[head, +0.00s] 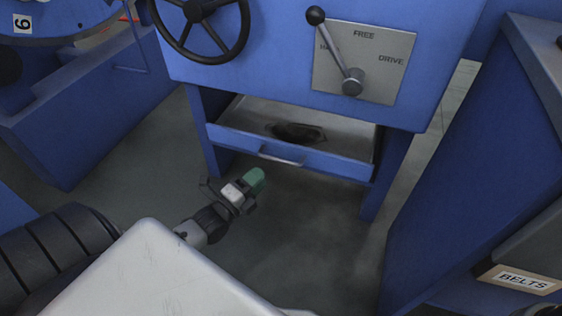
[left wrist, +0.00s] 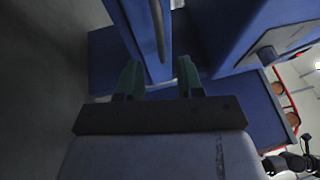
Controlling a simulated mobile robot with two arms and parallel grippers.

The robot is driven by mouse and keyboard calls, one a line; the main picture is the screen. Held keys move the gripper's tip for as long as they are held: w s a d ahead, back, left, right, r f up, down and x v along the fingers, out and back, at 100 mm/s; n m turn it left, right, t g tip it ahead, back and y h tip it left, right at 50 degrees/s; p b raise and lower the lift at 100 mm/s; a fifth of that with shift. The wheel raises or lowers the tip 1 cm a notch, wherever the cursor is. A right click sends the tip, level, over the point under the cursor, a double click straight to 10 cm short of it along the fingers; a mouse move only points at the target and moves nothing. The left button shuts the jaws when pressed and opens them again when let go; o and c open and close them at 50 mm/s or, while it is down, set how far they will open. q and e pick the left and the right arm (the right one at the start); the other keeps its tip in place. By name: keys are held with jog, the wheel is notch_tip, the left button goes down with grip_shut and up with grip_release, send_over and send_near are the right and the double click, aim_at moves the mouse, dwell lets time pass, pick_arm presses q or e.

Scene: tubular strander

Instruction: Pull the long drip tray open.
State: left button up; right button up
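The long drip tray (head: 230,138) is a shallow grey drawer with a blue front, under the blue machine cabinet. Part of its inside shows, with a dark patch (head: 298,132) on its floor. Its grey bar handle (head: 281,160) is on the middle of the front. In the left wrist view the handle (left wrist: 158,30) stands ahead, between the lines of the two fingers. My left gripper (head: 255,180) has green fingertips and is below and left of the handle in the head view. In the left wrist view the gripper (left wrist: 158,76) is open and empty. My right gripper is out of view.
A black handwheel (head: 201,12) and a lever (head: 335,50) on a FREE/DRIVE plate are above the tray. Blue legs flank it. A blue cabinet (head: 470,150) and a BELTS label (head: 524,281) stand at right. The floor (head: 290,235) before the tray is clear.

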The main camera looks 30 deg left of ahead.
aim_at(278, 160)
pick_arm(q)
jog(key=b+x, duration=0.3)
jog(key=x, duration=0.5)
grip_shut()
